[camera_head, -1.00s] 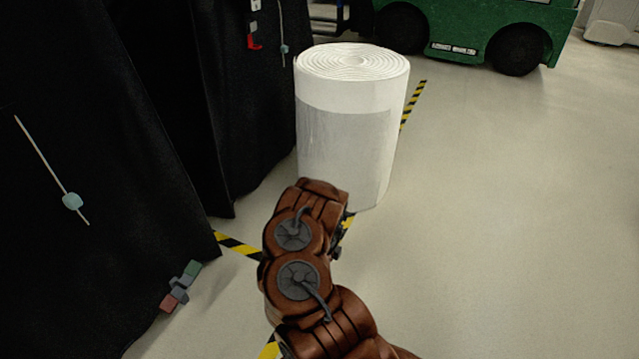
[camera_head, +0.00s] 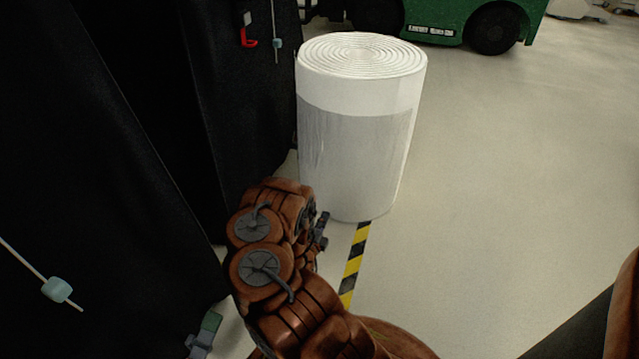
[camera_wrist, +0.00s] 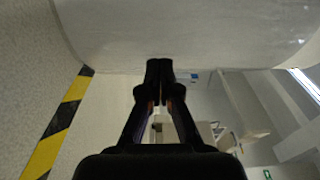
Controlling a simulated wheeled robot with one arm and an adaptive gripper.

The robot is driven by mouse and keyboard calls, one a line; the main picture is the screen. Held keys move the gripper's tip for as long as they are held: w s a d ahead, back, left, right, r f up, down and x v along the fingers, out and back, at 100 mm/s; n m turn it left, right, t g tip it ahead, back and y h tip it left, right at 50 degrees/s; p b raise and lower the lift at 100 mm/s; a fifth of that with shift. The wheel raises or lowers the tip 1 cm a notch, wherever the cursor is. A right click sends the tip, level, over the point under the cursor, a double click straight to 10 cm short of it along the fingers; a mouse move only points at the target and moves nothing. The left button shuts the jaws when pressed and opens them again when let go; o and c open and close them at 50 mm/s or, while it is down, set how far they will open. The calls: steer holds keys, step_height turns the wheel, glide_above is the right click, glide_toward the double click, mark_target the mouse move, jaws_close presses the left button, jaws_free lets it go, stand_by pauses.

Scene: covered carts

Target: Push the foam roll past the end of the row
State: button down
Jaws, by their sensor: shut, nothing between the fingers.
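The foam roll (camera_head: 355,150) is a thick white cylinder, wound in a spiral on top, with a grey band around its lower part. It stands upright on the floor beside the black-covered carts in the head view. In the wrist view the roll (camera_wrist: 190,30) fills the upper part of the picture. My gripper (camera_wrist: 159,68) is shut and empty, its fingertips at the roll's edge in that view; I cannot tell whether they touch. In the head view my gripper (camera_head: 322,228) is mostly hidden by my wrist, near the roll's lower left side.
Black covers (camera_head: 150,130) of the row stand close on the left, with a red hook (camera_head: 248,40) and cords hanging on them. Yellow-black floor tape (camera_head: 354,265) runs to the roll's base. A green vehicle (camera_head: 460,20) stands behind. The floor (camera_head: 500,170) on the right is clear.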

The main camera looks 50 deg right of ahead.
steer(key=b, duration=0.4)
glide_toward(339, 186)
steer(key=x, duration=0.7)
steer(key=shift+r, duration=0.1)
steer(key=shift+d, duration=0.15)
steer(key=shift+w, duration=0.1)
